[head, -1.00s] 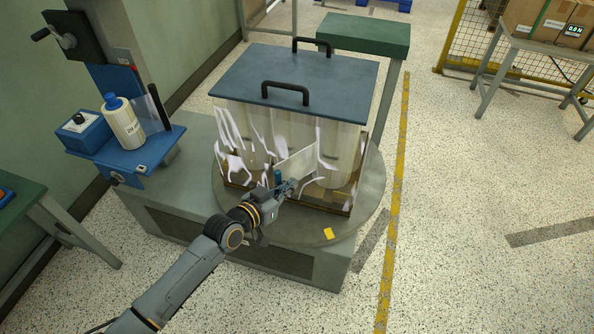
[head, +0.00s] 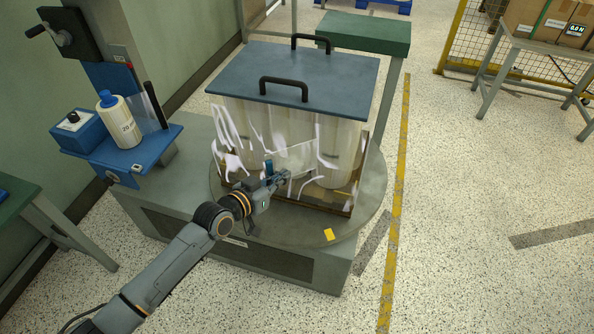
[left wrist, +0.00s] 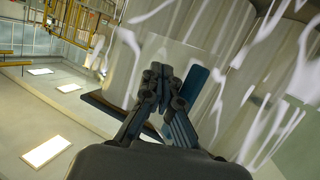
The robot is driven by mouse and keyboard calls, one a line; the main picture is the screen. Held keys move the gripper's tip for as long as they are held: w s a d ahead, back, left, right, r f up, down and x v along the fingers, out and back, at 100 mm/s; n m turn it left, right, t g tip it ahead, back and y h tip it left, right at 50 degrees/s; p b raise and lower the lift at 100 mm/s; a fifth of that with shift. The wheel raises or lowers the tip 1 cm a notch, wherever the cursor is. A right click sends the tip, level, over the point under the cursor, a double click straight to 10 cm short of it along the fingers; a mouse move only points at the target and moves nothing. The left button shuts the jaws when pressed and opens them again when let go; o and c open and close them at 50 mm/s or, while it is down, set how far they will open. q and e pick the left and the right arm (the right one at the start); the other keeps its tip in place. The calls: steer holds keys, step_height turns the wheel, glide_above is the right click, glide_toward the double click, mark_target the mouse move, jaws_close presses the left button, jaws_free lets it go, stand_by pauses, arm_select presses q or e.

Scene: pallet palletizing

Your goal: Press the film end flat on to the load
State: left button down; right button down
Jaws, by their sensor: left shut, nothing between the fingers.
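The load (head: 255,125) stands on the turntable, wrapped in clear film with white streaks, under a dark blue top plate (head: 295,75). The film end (head: 308,157) shows as a pale translucent panel on the load's front face. It also shows in the left wrist view (left wrist: 165,48) behind the fingertips. My left gripper (head: 284,176) is shut and empty, its tips close in front of the panel's lower left part. The left wrist view shows the closed fingers (left wrist: 163,72) too; I cannot tell whether they touch the film. My right gripper is not in view.
The turntable (head: 372,195) carries a yellow mark at the front. A film roll (head: 120,122) stands on a blue carriage beside the mast at left. A green-topped table (head: 365,32) is behind the load.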

arm_select(q)
steer(key=shift+w+a+r, duration=0.1)
steer(key=shift+w+a, duration=0.05)
steer(key=shift+a, duration=0.2)
arm_select(e)
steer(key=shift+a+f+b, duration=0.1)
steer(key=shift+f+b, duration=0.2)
steer(key=shift+b, duration=0.05)
arm_select(q)
steer(key=shift+w+a+r, duration=0.2)
steer(key=shift+w+a, duration=0.05)
steer(key=shift+w, duration=0.45)
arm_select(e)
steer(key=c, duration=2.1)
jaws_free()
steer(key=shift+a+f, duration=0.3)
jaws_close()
